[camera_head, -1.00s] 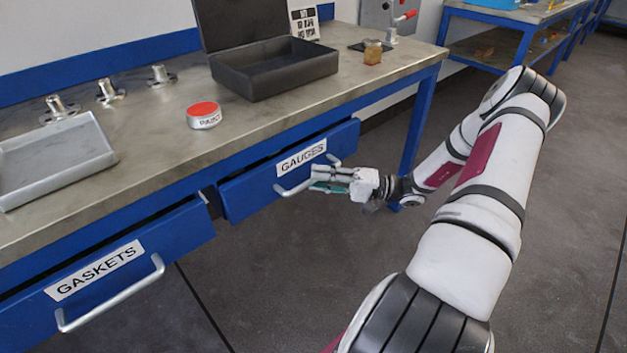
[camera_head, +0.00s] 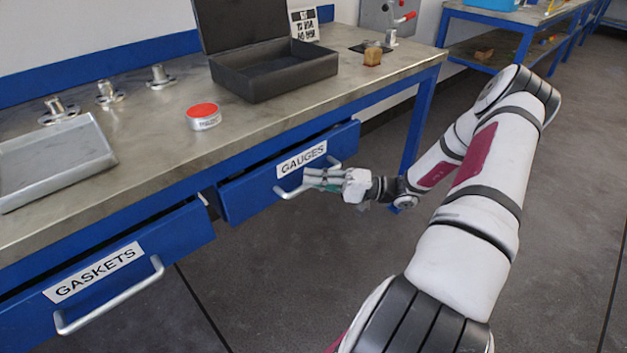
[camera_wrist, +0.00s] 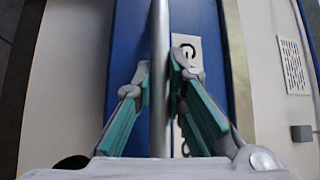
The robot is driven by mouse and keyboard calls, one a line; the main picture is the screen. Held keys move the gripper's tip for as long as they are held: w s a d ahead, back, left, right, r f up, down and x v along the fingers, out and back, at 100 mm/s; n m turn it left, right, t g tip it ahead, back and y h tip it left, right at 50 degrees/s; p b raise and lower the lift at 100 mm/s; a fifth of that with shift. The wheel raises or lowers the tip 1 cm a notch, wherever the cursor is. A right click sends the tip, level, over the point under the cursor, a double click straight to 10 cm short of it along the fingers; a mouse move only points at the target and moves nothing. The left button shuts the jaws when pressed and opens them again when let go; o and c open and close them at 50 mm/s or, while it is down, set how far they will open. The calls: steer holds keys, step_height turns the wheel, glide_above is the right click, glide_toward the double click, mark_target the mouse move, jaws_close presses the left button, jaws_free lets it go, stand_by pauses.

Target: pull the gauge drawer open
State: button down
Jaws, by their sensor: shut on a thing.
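The gauge drawer (camera_head: 246,193) is a blue drawer front under the workbench, with a white GAUGES label (camera_head: 301,160) and a silver bar handle (camera_head: 291,192). It stands a little out from the bench, with a dark gap above its front. My gripper (camera_head: 314,179) reaches the handle from the right and is shut on it. In the wrist view the handle bar (camera_wrist: 159,50) runs upright between the two teal-padded fingers. The fingers hide part of the bar and part of the label.
The gaskets drawer (camera_head: 150,245) stands out at the lower left, its handle projecting. The bench top (camera_head: 160,130) holds a grey tray (camera_head: 100,150), a red-topped tin (camera_head: 203,117), an open black case (camera_head: 275,82) and several flanged fittings. The floor before the drawers is clear.

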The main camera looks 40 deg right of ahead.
steer(key=s+p, duration=0.5)
steer(key=s, duration=2.1)
steer(key=shift+s+d+p, duration=0.25)
steer(key=shift+d+p, duration=0.05)
steer(key=shift+d, duration=0.15)
steer(key=shift+f, duration=0.1)
steer(key=c, duration=1.6)
jaws_free()
steer(key=v, duration=1.2)
steer(key=shift+w, duration=0.1)
